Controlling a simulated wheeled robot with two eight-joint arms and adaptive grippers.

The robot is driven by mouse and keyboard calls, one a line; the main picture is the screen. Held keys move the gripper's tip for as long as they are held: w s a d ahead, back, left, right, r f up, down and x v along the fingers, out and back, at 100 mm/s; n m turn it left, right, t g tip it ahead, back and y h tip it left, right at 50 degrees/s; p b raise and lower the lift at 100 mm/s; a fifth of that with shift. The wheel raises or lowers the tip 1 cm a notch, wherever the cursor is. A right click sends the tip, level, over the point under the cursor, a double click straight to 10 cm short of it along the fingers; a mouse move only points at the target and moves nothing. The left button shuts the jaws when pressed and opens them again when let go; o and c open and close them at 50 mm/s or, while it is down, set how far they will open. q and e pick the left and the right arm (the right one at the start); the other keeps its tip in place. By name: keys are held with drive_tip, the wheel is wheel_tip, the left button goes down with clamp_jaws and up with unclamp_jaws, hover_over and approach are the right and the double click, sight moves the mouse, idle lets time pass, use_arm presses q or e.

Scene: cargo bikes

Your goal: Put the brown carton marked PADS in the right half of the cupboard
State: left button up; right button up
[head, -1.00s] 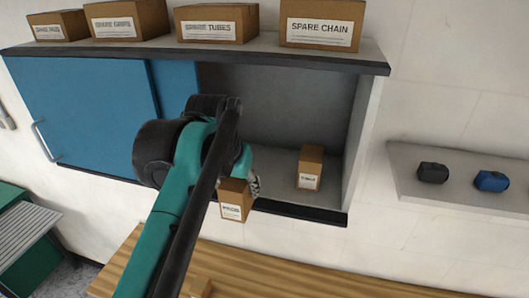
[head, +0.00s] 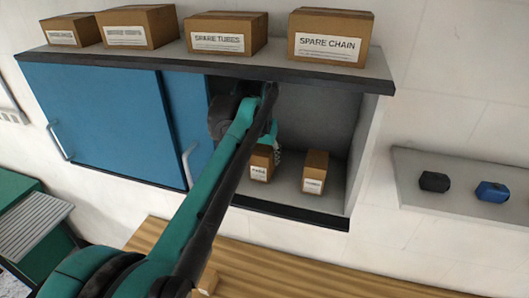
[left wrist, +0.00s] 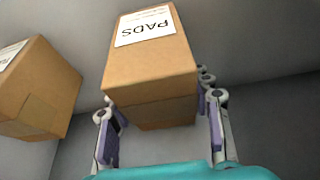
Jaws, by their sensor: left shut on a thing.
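The brown carton marked PADS (head: 261,163) is inside the open right half of the cupboard (head: 291,211), left of another brown carton. My left gripper (head: 277,150) is shut on it, its arm reaching in from below. In the left wrist view the PADS carton (left wrist: 150,70) sits between the two fingers (left wrist: 162,135), its label facing up in that picture. I cannot tell whether its underside touches the cupboard floor. My right gripper is not in view.
The other small carton (head: 315,170) stands to the right and shows in the left wrist view (left wrist: 40,90). Blue sliding doors (head: 100,115) cover the left half. Labelled boxes (head: 330,38) stand on top. A wooden worktop (head: 330,262) lies below; a side shelf (head: 420,195) is at right.

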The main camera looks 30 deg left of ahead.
use_arm(q)
drive_tip(key=shift+s+d+r, duration=0.1)
drive_tip(key=shift+s+d, duration=0.05)
drive_tip(key=shift+s, duration=0.3)
drive_tip(key=shift+f, duration=0.25)
drive_tip(key=o, duration=1.3)
drive_tip(key=shift+w, duration=0.25)
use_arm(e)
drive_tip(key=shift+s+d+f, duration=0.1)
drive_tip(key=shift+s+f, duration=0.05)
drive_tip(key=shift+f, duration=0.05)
